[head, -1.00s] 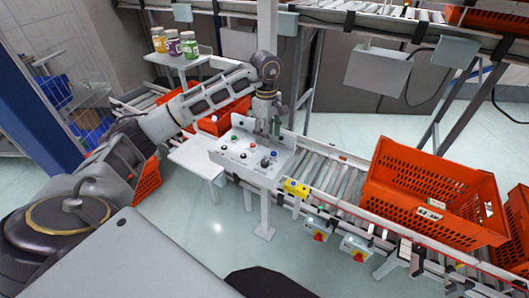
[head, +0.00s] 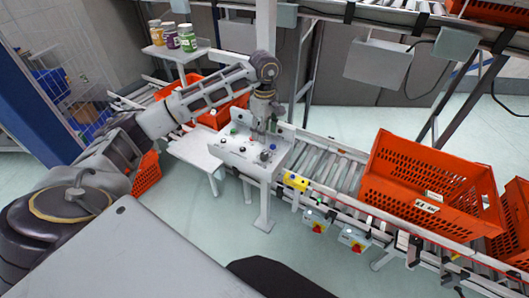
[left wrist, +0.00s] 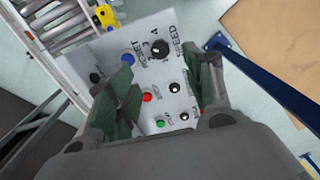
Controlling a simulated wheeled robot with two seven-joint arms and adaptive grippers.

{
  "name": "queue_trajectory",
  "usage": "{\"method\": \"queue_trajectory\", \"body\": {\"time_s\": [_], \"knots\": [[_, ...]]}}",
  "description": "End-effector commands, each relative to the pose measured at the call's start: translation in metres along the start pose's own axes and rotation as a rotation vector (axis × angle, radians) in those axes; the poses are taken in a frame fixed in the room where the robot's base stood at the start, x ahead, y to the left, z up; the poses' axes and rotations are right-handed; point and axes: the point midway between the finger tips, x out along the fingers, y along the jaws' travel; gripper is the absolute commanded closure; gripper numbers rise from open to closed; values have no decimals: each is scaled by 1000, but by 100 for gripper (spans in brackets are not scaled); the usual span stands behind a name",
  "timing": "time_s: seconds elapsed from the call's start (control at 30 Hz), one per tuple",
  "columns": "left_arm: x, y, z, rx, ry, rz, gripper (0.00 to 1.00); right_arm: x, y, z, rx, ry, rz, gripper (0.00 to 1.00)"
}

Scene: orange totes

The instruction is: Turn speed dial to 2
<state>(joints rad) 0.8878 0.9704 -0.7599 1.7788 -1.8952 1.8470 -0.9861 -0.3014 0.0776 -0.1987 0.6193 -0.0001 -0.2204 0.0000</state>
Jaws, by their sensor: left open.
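The grey control panel (head: 232,155) stands on a post beside the conveyor. Its speed dial (left wrist: 159,49) is a round black knob beside the printed word SPEED, with a 4 near it. In the head view the dial (head: 264,156) shows as a small dark knob at the panel's right. My left gripper (head: 262,128) is over the panel, pointing down. In the left wrist view its green-padded fingers (left wrist: 160,78) are apart, with nothing between them, and the dial is beyond the fingertips. I see no contact with the dial. My right gripper is not in view.
A blue button (left wrist: 128,59) sits next to the dial. Red (left wrist: 147,97) and green (left wrist: 160,124) buttons lie between the fingers in the picture. A roller conveyor (head: 335,172) carries an orange tote (head: 400,190) to the right. A shelf with jars (head: 170,36) stands behind.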

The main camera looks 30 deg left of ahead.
Motion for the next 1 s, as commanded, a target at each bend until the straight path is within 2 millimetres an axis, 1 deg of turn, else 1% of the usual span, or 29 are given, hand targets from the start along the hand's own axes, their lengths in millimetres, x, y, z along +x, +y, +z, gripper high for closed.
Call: {"method": "queue_trajectory", "body": {"time_s": [0.1, 0.27, 0.7, 0.8, 1.0], "knots": [[14, 0, 0, -1, 1, -3, 49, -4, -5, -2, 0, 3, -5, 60], [32, 0, 0, -1, 0, -3, 49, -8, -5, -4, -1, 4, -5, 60], [85, 0, 0, -1, 0, -2, 49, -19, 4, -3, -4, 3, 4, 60], [96, 0, 0, -1, -1, -2, 49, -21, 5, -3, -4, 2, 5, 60], [107, 0, 0, 0, 0, 0, 49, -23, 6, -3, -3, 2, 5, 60]]}}
